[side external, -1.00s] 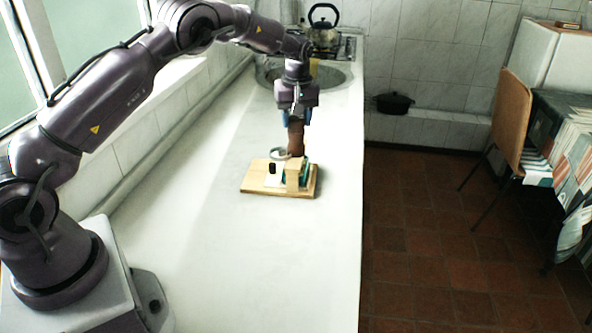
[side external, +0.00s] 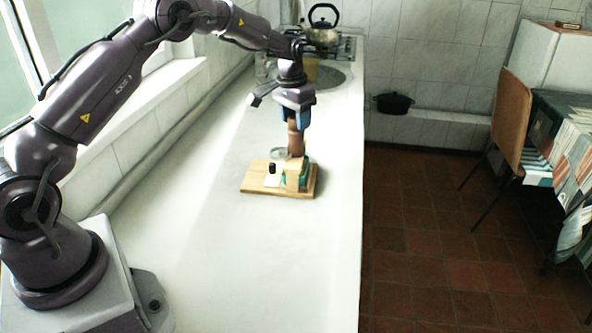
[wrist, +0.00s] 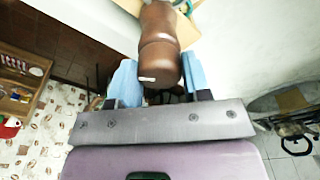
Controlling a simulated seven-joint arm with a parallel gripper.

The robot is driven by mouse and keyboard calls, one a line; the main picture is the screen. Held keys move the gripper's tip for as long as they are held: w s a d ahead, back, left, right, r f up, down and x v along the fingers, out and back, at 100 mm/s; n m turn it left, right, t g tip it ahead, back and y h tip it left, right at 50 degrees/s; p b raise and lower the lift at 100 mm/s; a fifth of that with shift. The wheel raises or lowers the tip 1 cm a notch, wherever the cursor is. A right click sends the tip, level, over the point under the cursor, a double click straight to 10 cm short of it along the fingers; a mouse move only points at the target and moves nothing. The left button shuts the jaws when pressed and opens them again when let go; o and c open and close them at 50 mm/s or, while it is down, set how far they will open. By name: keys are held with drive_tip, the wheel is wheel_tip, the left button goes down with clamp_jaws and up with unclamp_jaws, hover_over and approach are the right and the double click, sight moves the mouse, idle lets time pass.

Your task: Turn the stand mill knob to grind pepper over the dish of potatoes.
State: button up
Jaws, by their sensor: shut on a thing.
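The brown stand mill (side external: 297,143) stands upright at the back of a light wooden board (side external: 252,186) on the white counter. My gripper (side external: 295,122) comes down from above with its blue fingers on either side of the mill's top knob, shut on it. In the wrist view, the mill (wrist: 160,25) shows its rounded brown knob with a small pale mark between the fingertips (wrist: 160,76). A small round pale dish (side external: 278,152) sits just left of the mill, partly hidden; I cannot make out potatoes in it.
A wooden block (side external: 293,180) with a teal part beside it stands in front of the mill. A small black-topped item (side external: 272,168) stands on the board's left. The counter in front is clear. A kettle (side external: 322,25) is far behind.

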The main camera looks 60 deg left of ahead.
drive_tip(key=m, duration=0.5)
drive_tip(key=shift+a+h, duration=0.1)
drive_tip(key=shift+h, duration=0.2)
drive_tip(key=m, duration=0.4)
drive_tip(key=o, duration=1.4)
